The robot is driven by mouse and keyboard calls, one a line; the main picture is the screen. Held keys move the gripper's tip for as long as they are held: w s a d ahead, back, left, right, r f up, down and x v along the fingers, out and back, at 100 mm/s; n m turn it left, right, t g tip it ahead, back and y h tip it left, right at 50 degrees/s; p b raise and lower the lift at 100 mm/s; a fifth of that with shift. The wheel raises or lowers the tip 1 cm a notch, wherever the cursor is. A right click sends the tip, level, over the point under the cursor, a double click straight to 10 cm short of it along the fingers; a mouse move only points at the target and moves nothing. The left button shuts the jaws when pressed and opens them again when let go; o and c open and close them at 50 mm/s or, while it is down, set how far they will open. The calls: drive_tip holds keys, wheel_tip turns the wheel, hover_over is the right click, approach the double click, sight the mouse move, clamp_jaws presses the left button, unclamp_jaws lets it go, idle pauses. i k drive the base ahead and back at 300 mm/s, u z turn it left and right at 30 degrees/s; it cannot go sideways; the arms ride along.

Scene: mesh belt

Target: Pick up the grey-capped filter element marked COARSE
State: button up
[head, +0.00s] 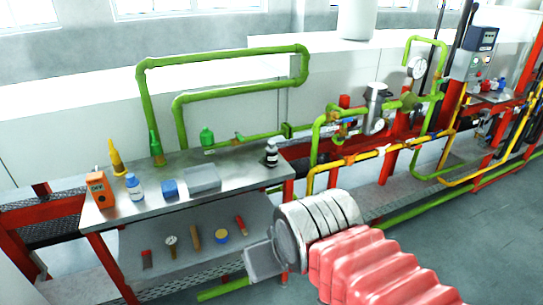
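I cannot make out a grey-capped filter element marked COARSE; no such marking is legible in the head view. A small dark bottle-like item (271,153) with a pale band stands upright at the right end of the steel table (235,165); I cannot tell what it is. My gripper (264,261) shows only as a grey blocky part at the end of my arm, in front of the lower shelf's right side. Its fingertips cannot be made out, and neither can anything held. My arm hides part of the floor and the table's right leg.
On the table stand an orange device (100,188), a yellow bottle (117,158), a white-blue bottle (134,187), a blue box (170,188) and a grey box (202,179). Several small tools lie on the lower shelf (200,268). Green pipes (225,58) rise behind. Floor (480,240) is clear at right.

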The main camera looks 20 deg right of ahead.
sight(272, 150)
drive_tip(key=k, duration=0.6)
drive_tip(key=z, duration=0.5)
drive_tip(key=i, duration=1.4)
drive_tip(key=u, duration=0.65)
drive_tip(key=i, duration=0.55)
drive_tip(key=u, duration=0.4)
